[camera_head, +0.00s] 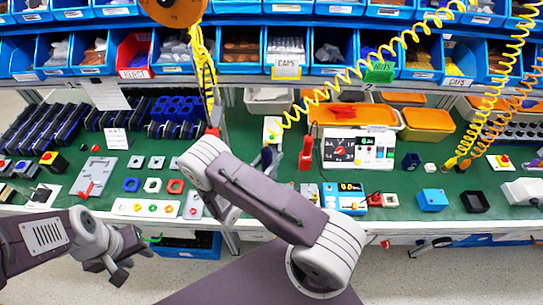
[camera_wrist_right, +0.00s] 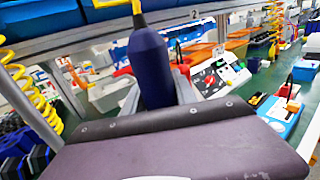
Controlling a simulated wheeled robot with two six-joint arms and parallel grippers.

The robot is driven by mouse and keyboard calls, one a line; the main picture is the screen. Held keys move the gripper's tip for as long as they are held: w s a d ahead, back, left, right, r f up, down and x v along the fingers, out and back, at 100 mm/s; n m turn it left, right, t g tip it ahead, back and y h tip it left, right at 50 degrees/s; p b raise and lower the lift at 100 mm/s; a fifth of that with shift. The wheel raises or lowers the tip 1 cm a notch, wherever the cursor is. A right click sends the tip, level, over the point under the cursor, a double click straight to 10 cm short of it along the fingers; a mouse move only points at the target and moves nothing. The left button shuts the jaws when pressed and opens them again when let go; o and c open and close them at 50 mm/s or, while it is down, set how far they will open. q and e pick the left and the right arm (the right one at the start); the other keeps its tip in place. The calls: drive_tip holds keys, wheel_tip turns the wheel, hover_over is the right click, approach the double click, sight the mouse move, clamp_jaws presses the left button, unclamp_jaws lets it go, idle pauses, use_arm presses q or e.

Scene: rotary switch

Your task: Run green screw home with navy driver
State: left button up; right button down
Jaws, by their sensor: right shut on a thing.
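The navy driver (camera_wrist_right: 151,70) stands upright in the right wrist view, between the grey fingers of my right gripper (camera_wrist_right: 160,100). A yellow cord runs from its top. In the head view the driver (camera_head: 269,156) is small and dark, at the end of a yellow coiled cord, above the green bench. My right gripper (camera_head: 264,162) is partly hidden behind my arm there. My left gripper (camera_head: 130,265) is open and empty, low in front of the bench edge. A white strip (camera_head: 126,207) carries several small coloured round parts; I cannot tell which is the green screw.
The green bench (camera_head: 245,190) has several fixtures. A white panel with dials (camera_head: 378,148) and a blue box with a display (camera_head: 343,198) stand right of the driver. Blue bins (camera_head: 175,50) line the shelf behind. Yellow coiled cords (camera_head: 480,130) hang at right.

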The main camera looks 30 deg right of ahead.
drive_tip(key=shift+r, duration=0.1)
idle(0.5)
wheel_tip(320, 180, up, 4)
drive_tip(key=p, duration=0.3)
drive_tip(key=shift+r+p, duration=0.15)
drive_tip(key=shift+p, duration=0.15)
